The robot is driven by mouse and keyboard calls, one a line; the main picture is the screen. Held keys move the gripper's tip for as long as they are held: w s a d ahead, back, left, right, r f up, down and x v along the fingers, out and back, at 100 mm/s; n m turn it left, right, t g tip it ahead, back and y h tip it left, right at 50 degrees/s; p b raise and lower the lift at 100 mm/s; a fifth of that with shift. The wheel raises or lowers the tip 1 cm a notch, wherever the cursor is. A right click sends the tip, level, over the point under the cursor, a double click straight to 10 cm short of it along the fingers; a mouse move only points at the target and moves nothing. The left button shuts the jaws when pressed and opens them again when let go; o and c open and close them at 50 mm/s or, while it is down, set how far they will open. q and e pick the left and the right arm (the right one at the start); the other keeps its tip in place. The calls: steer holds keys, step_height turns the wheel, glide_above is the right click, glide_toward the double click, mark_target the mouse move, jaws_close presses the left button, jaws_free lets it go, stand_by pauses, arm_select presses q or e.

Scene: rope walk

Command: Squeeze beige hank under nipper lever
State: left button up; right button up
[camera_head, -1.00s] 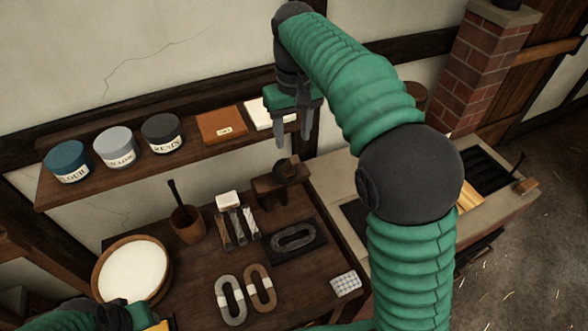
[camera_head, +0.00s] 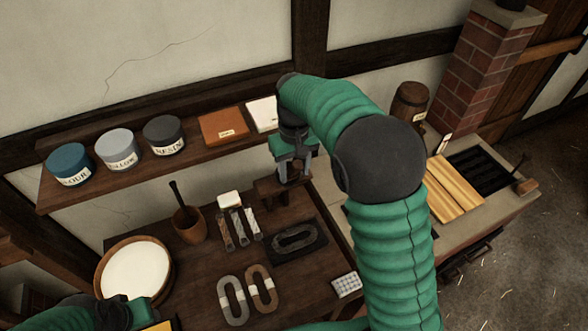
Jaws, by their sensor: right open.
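Two banded hanks lie side by side at the front of the table: a pale grey-beige hank (camera_head: 224,293) on the left and a browner hank (camera_head: 270,283) on the right. A grey hank (camera_head: 291,234) lies on a dark board (camera_head: 299,254) behind them. The nipper (camera_head: 267,189), a dark wooden block at the table's back, is partly hidden by my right gripper; its lever is not clear. My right gripper (camera_head: 294,174) is open, fingers down, over the nipper, no hank between them. My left gripper (camera_head: 130,315) is at the lower left edge; its fingers are not clear.
A shelf (camera_head: 190,165) with labelled tins and boxes runs along the wall above the table. A stone hearth (camera_head: 466,213) is at right.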

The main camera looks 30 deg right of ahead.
steer(key=shift+f, duration=0.4)
steer(key=shift+s+f, duration=0.1)
steer(key=shift+s, duration=0.2)
steer(key=shift+c, duration=0.7)
jaws_close()
